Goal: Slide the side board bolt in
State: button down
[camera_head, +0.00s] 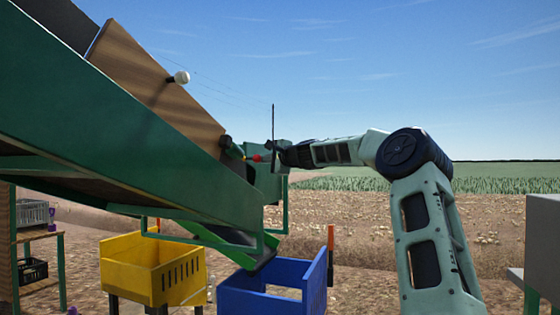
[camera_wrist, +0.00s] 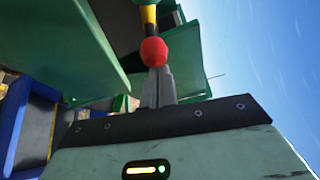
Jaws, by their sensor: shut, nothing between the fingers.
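The side board (camera_head: 150,85) is a brown wooden panel along the green elevator chute, with a white knob near its upper edge. The bolt (camera_head: 244,156) is at the board's lower end, with a dark body, a yellow part and a red ball knob (camera_head: 257,158). In the wrist view the red knob (camera_wrist: 153,51) and the yellow part (camera_wrist: 148,16) show at top centre. My gripper (camera_wrist: 160,72) is shut and empty, its fingertips right at the red knob; I cannot tell whether they touch it. In the head view my gripper (camera_head: 270,151) is just right of the knob, partly hidden.
The green chute (camera_head: 120,135) slopes down from the left. A yellow crate (camera_head: 130,265) and a blue crate (camera_head: 255,300) stand below it. An orange-topped post (camera_head: 331,240) is beside the blue crate. A grey box (camera_head: 542,240) stands at far right. Open field lies behind.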

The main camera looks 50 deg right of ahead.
jog(key=s+a+r+b, duration=0.1)
jog(key=s+a+b, duration=0.1)
jog(key=s+b, duration=0.7)
jog(key=shift+s+a, duration=0.2)
jog(key=shift+s, duration=3.75)
